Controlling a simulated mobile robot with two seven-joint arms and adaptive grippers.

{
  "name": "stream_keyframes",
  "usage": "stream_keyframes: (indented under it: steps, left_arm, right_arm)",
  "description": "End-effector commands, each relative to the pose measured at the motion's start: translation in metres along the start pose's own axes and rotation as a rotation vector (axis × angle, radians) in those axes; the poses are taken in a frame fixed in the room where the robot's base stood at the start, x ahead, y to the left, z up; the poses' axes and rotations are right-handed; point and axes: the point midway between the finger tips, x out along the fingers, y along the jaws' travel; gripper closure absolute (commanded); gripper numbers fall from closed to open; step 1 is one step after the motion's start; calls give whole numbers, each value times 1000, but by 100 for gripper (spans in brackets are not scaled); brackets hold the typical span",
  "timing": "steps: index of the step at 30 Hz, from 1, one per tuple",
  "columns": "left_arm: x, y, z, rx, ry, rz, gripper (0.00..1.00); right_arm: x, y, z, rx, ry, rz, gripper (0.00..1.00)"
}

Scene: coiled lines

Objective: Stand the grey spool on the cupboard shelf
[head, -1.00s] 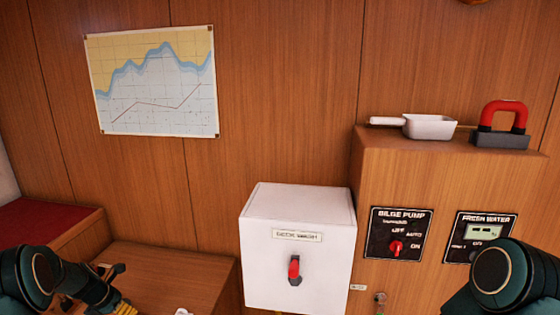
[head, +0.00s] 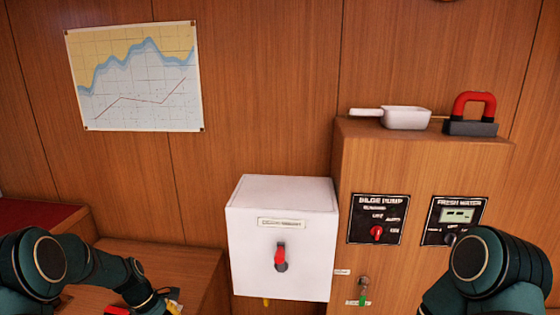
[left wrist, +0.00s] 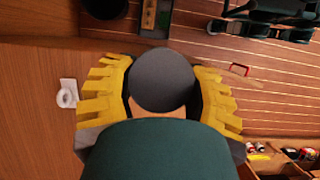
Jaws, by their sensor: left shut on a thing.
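The grey spool (left wrist: 163,78) shows in the left wrist view as a dark grey round face. My left gripper (left wrist: 162,95) has its yellow fingers on both sides of it and is shut on it. In the head view only a bit of my left gripper's yellow (head: 174,306) shows at the bottom edge, and the spool cannot be made out there. My right arm enters at lower right; its gripper is out of view. I cannot make out an open cupboard shelf.
A white box (head: 280,245) with a red switch is on the wall. Right of it, a wooden cabinet (head: 400,160) carries pump and water panels, with a white scoop (head: 405,118) and a red-handled block (head: 472,115) on top. A small white item (left wrist: 67,93) lies on wood.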

Motion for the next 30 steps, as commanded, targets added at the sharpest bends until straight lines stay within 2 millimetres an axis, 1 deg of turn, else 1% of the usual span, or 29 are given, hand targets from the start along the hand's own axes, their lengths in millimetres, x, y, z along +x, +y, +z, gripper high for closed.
stream_keyframes:
  steps: [1, 3, 5, 6, 9, 13, 15, 19, 30]
  left_arm:
    - [6, -7, 24, 151, -1, -64, 92]
    - [12, -21, 50, 375, 0, -157, 92]
    - [17, -34, 71, 565, 0, -237, 92]
    - [20, -43, 84, 688, 1, -287, 92]
    - [23, -63, 107, 954, 2, -398, 92]
    - [24, -82, 125, 1198, 2, -499, 92]
    - [24, -88, 130, 1280, 2, -533, 92]
    - [24, -94, 134, 1356, 2, -563, 92]
    - [24, -94, 135, 1365, 3, -566, 92]
  right_arm:
    - [0, 0, 0, 0, 0, 0, 53]
    - [0, 0, 0, 0, 0, 0, 53]
    - [0, 0, 0, 0, 0, 0, 53]
    - [0, 0, 0, 0, 0, 0, 53]
    - [0, 0, 0, 0, 0, 0, 53]
    - [0, 0, 0, 0, 0, 0, 53]
    - [0, 0, 0, 0, 0, 0, 53]
    - [0, 0, 0, 0, 0, 0, 53]
    - [0, 0, 0, 0, 0, 0, 53]
